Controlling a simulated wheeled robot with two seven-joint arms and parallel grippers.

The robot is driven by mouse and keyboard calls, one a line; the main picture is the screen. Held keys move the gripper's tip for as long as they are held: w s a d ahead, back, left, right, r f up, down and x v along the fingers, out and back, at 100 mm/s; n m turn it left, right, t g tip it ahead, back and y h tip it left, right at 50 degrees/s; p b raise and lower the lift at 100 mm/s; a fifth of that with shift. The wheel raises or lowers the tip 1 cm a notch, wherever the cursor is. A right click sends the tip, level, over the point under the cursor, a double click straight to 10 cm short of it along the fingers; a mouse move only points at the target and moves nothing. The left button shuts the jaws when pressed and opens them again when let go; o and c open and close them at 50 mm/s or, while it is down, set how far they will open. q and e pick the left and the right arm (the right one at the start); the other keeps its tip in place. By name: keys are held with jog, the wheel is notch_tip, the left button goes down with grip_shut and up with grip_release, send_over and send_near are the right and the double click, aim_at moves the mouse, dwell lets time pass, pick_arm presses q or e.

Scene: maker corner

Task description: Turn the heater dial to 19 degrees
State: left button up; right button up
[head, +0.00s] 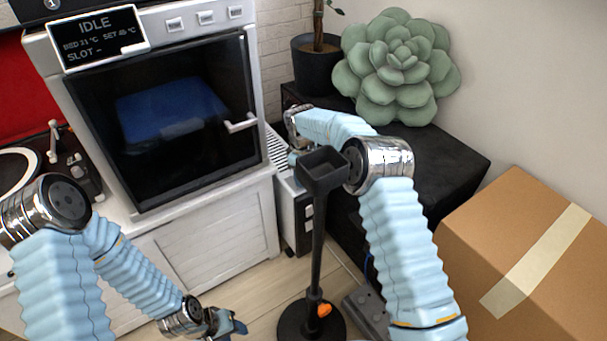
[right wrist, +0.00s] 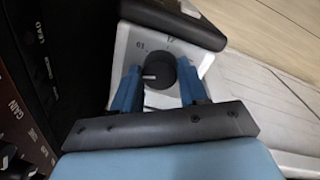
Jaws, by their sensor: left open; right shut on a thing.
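The heater (head: 283,158) is a narrow white ribbed unit between the white cabinet and the black bench in the head view. Its black round dial (right wrist: 160,73) shows in the right wrist view on a pale panel. A white mark on the dial points left. A label that reads as an upside-down 19 is at its upper left, and another, likely 17, is above it. My right gripper (right wrist: 158,90) is shut on the dial, a blue finger on each side. In the head view my right arm hides the dial. My left gripper (head: 228,326) is open, low at the bottom edge, away from the heater.
A printer-like machine (head: 155,195) with a glass door and an IDLE screen stands on the white cabinet. A black stand (head: 318,235) rises in front of the heater. A succulent cushion (head: 395,65) and a plant pot sit on the black bench (head: 455,160). A cardboard box (head: 530,250) is at right.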

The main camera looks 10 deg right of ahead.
jog(key=o, duration=1.1)
jog(key=shift+c, duration=0.2)
jog(key=shift+r, duration=0.15)
notch_tip(320, 180, up, 14)
jog(key=p, duration=0.8)
jog(key=shift+s+a+f, duration=0.25)
jog(key=shift+s+a, duration=0.05)
